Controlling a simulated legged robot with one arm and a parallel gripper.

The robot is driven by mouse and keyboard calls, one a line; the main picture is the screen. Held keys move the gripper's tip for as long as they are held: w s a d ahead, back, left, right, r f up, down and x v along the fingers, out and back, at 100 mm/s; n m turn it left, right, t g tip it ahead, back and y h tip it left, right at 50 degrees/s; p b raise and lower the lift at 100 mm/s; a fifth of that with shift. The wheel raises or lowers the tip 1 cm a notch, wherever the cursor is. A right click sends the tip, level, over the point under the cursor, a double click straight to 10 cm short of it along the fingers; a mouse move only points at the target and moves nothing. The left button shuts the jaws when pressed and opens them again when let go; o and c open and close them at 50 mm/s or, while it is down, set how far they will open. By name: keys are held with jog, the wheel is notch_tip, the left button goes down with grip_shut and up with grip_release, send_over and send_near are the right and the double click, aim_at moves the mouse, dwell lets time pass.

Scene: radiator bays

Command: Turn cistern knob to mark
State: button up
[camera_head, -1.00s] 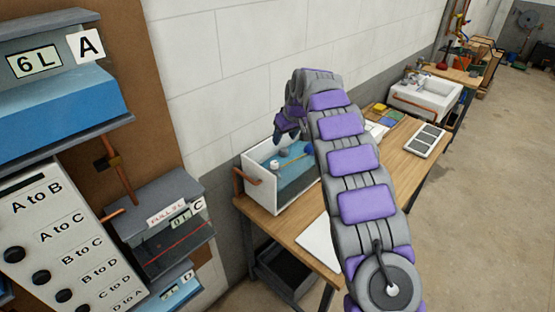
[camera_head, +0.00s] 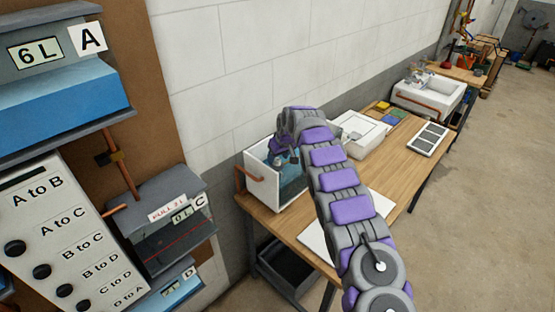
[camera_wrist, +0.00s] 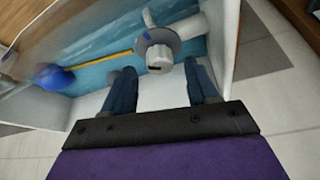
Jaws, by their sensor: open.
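The cistern (camera_head: 262,188) is an open white box with blue water inside, standing on the wooden bench. In the wrist view its pale wall (camera_wrist: 226,40) runs along the right. A grey-white knob (camera_wrist: 159,59) sits on a round grey disc with a small blue mark (camera_wrist: 173,38) on it. A blue float ball (camera_wrist: 53,77) on a yellow rod (camera_wrist: 100,61) lies to the left. My gripper (camera_wrist: 160,72) is open, its two dark fingers on either side of the knob's near end, with gaps showing. In the head view my arm hides the knob.
The bench (camera_head: 396,150) also carries a white lidded box (camera_head: 360,135), a white sheet (camera_head: 315,238) and a panel with dark windows (camera_head: 428,139). A white sink (camera_head: 428,97) stands behind. A board with tanks (camera_head: 60,100) and labelled buttons is at the left. The floor at right is clear.

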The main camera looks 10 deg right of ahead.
jog(key=shift+x, duration=0.95)
jog(key=c, duration=1)
